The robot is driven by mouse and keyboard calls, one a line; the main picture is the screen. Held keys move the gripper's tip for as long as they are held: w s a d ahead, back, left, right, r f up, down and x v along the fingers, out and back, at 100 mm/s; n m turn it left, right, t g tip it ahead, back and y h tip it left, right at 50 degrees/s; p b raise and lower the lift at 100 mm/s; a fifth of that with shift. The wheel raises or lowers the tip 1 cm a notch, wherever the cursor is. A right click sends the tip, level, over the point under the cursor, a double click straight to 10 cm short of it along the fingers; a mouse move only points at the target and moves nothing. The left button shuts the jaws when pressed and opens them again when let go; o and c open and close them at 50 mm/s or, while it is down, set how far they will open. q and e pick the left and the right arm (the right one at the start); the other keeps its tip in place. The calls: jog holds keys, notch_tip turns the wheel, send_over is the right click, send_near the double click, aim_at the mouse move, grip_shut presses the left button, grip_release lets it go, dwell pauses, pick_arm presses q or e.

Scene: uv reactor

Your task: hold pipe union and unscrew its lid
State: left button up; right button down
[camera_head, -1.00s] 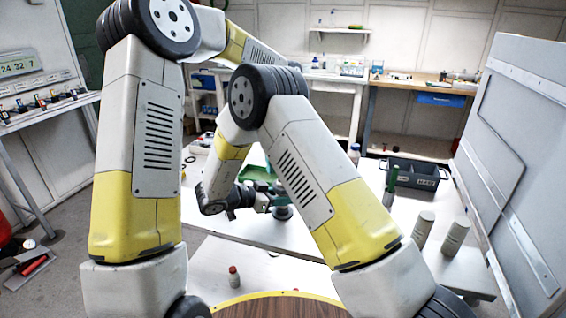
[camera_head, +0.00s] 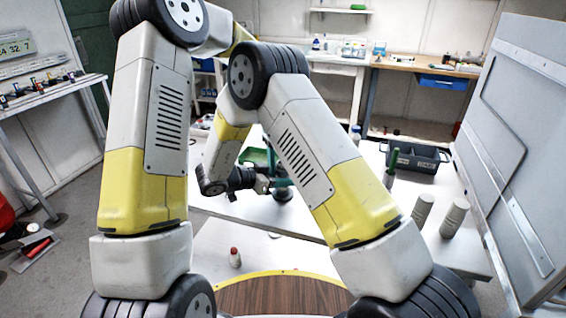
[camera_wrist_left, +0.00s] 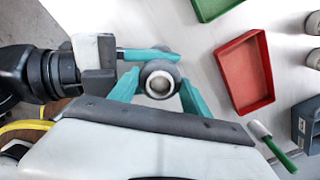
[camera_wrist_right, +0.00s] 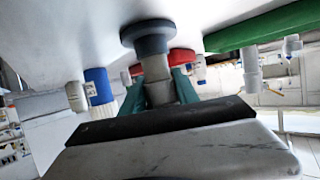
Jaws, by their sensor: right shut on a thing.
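The pipe union (camera_head: 283,195) stands upright on the white table, partly behind my right arm in the head view. In the right wrist view, its dark flanged base (camera_wrist_right: 147,36) rests on the table and its lighter grey body (camera_wrist_right: 157,82) sits between the teal fingers of my right gripper (camera_wrist_right: 160,88), shut on it. In the left wrist view, its round top with a pale centre, the lid (camera_wrist_left: 160,82), lies between the spread fingers of my left gripper (camera_wrist_left: 161,88). The left fingers look open; contact is unclear. The right gripper's teal finger (camera_wrist_left: 148,55) crosses beside the union.
A red tray (camera_wrist_left: 267,95) and a green tray (camera_wrist_left: 212,8) lie near the union. A green-handled tool (camera_wrist_left: 284,158) is close to my left gripper. A grey bin (camera_head: 428,164) and grey cylinders (camera_head: 421,212) stand right; a red-capped bottle (camera_head: 235,260) stands nearer.

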pick_arm(q)
jog(key=c, duration=0.4)
jog(key=n, duration=0.3)
jog(key=o, duration=1.5)
jog(key=shift+r, duration=0.15)
jog(key=shift+r, duration=2.15)
pick_arm(e)
jog(key=c, duration=0.8)
grip_release()
jog(key=shift+c, duration=0.2)
